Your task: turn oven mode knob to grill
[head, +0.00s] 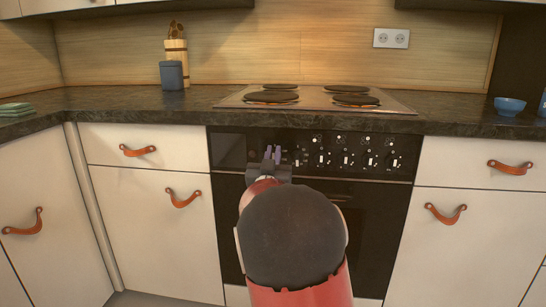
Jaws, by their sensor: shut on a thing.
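The oven (370,205) has a black front set under the counter. Its control panel (228,147) runs along the top, with several knobs (345,160) and small white markings on the right part. My gripper (273,155) is at the left-middle of the panel, its purple-grey fingers against the panel front. It is shut on a knob there, which the fingers hide. The knob's pointer and the grill mark cannot be made out. My red and dark arm covers the middle of the oven door.
A hob with several plates (395,105) lies in the dark counter (450,121) above. White drawers (150,146) with orange leather pulls stand on both sides. A blue bowl (509,106) is at the right, a dark blue canister (172,75) at the left.

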